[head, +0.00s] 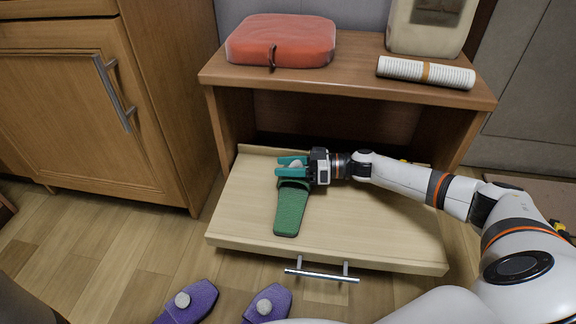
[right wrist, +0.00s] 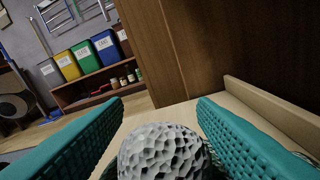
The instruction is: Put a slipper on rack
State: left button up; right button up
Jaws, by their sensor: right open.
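A green slipper (head: 289,212) lies on the pale pulled-out shelf (head: 370,225) of the wooden rack (head: 345,78), its sole end toward the front. My right gripper (head: 280,167) is open at the slipper's back end, its teal fingers on either side of a pale pompom. In the right wrist view the bumpy grey-white pompom (right wrist: 163,153) sits between the spread fingers. A purple slipper (head: 190,303) and another purple slipper (head: 268,304), each with a pale pompom, are on the floor in front. My left gripper is not in view.
A red case (head: 282,40), a rolled striped mat (head: 426,72) and a pale container (head: 430,25) are on the rack's top. The shelf has a metal handle (head: 320,275) in front. A wooden cabinet (head: 90,100) stands left. The shelf's left and front right are bare.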

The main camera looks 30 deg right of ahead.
jog(key=p+v, duration=0.5)
jog(key=v, duration=0.6)
jog(key=shift+s+r+p, duration=0.1)
jog(key=shift+r+p, duration=0.05)
jog(key=shift+p, duration=0.15)
jog(key=shift+s+d, duration=0.25)
jog(key=shift+d, duration=0.2)
